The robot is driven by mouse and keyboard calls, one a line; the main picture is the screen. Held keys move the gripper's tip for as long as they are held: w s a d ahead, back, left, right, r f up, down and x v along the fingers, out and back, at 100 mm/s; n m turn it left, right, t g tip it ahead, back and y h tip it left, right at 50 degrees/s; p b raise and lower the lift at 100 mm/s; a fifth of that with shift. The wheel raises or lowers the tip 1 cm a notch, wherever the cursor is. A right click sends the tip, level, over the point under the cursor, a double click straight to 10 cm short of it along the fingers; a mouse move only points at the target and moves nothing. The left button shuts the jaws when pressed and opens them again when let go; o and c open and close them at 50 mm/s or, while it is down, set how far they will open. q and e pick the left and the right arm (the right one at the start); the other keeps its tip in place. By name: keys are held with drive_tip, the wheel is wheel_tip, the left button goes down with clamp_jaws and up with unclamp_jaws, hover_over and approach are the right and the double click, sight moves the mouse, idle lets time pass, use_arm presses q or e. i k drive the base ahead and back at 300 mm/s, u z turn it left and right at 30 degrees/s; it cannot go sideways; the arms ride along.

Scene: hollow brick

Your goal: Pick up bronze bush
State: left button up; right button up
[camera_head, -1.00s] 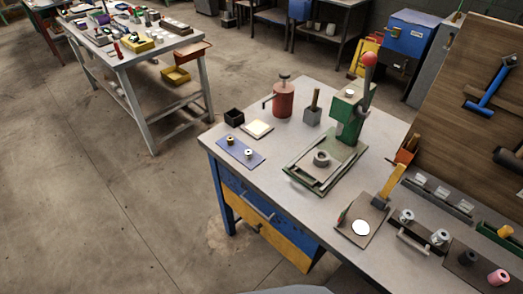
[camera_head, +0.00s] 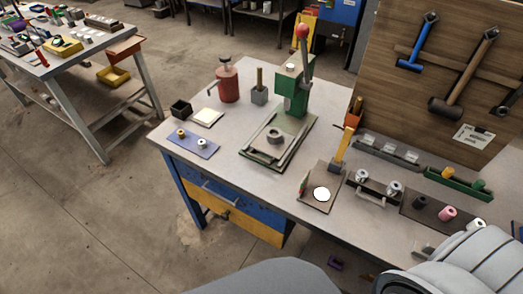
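A small bronze-coloured bush (camera_head: 181,133) stands on the left part of a blue mat (camera_head: 190,150), near the left edge of the workbench. A silver bush (camera_head: 202,143) stands apart from it, to its right on the same mat. Neither is touched by anything of mine. Grey rounded parts of my own body show at the bottom and lower right. I cannot make out either gripper.
A green press (camera_head: 291,92) with a red-knobbed lever stands behind a grey ring on its base. Several small parts fill the bench's right side.

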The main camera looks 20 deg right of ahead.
sight(181, 133)
drive_tip(key=u, duration=1.4)
drive_tip(key=i, duration=0.9)
drive_tip(key=z, duration=3.2)
